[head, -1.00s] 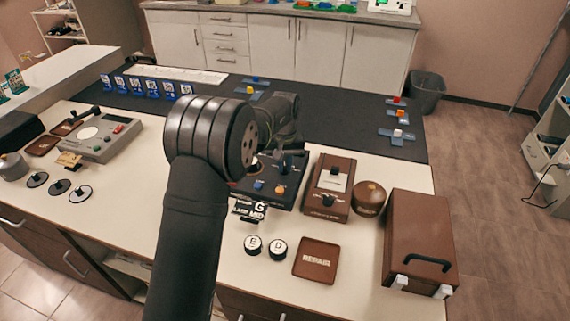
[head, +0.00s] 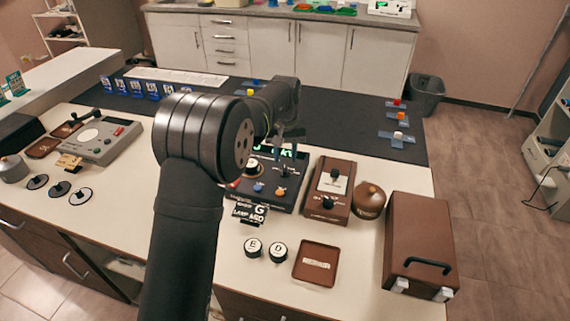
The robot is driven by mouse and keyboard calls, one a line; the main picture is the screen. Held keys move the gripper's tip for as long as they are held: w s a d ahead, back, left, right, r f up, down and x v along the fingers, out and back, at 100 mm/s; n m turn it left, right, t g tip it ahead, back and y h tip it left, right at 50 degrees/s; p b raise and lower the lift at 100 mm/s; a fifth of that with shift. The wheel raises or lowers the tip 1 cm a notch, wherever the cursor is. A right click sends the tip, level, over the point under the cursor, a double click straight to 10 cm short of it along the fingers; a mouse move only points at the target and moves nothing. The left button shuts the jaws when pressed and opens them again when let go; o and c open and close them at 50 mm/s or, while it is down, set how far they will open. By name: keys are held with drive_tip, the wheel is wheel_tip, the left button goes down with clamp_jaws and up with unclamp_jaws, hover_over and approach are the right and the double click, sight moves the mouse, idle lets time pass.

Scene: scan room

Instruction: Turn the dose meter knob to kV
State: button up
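A brown box (head: 317,207) with a pale panel and a black knob (head: 327,203) stands right of centre on the white bench. Left of it is a black control box (head: 266,205) with a lit green display, a black lever and small orange and blue knobs. No lettering is legible enough to tell which box is the dose meter or where its knob points. My gripper (head: 291,138) is above the back of the black box, apart from the brown box's knob. Its fingers are small and dark, so their opening is unclear. My arm hides the black box's left part.
A round brown pot (head: 368,199) and a brown case (head: 418,243) stand to the right. In front are a brown tray (head: 316,263) and two white round pieces marked E (head: 253,247) and D (head: 278,251). A grey device (head: 101,142) is at left.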

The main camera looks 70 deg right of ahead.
sight(285, 170)
wheel_tip(285, 170, up, 12)
idle(0.3)
wheel_tip(285, 170, down, 17)
drive_tip(key=shift+f, duration=0.15)
idle(0.7)
drive_tip(key=shift+f, duration=0.15)
drive_tip(key=shift+s+n, duration=0.1)
drive_tip(key=shift+n, duration=0.7)
drive_tip(key=n, duration=0.6)
drive_tip(key=shift+s+d, duration=0.15)
wheel_tip(285, 170, up, 10)
drive_tip(key=shift+r, duration=0.2)
idle(1.4)
